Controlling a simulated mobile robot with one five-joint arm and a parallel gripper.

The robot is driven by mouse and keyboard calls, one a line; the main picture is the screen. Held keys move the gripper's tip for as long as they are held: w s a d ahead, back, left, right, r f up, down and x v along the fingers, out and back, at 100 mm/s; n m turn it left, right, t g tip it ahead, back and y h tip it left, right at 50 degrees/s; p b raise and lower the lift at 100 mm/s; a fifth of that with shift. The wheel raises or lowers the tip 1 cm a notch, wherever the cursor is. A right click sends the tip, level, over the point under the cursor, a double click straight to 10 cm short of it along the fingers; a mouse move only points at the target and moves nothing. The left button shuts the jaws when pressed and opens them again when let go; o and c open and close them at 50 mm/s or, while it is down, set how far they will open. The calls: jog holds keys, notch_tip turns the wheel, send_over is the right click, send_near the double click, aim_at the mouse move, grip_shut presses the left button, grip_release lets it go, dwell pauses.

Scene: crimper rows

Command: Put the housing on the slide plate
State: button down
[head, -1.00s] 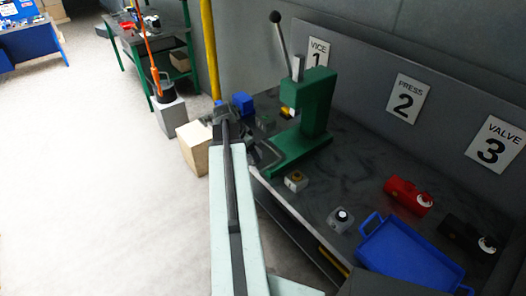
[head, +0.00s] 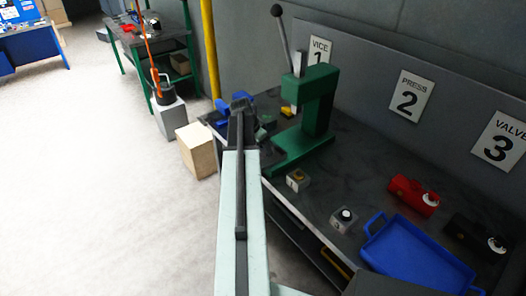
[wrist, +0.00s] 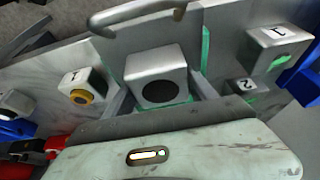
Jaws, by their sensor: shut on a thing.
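The housing (wrist: 157,66), a grey block with a black round face, sits between the fingers of my gripper (wrist: 160,88) in the wrist view. My gripper is shut on it. Just beyond it is a grey plate (wrist: 165,33) with a curved handle (wrist: 137,14), which looks like the slide plate. I cannot tell whether the housing touches the plate. In the head view the arm end (head: 240,106) is left of the green press (head: 318,103); it hides the fingers, the housing and the plate.
Along the bench front stand a yellow-button box (head: 298,181) and a black-knob box (head: 343,218). A blue tray (head: 412,262) and a red valve (head: 410,195) lie to the right.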

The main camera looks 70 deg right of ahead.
jog(key=c, duration=0.7)
grip_release()
jog(key=o, duration=0.4)
jog(key=p+v, duration=1.1)
jog(key=v, duration=0.1)
jog(key=shift+d+r, duration=0.1)
jog(key=shift+r, duration=0.1)
jog(key=shift+w, duration=0.1)
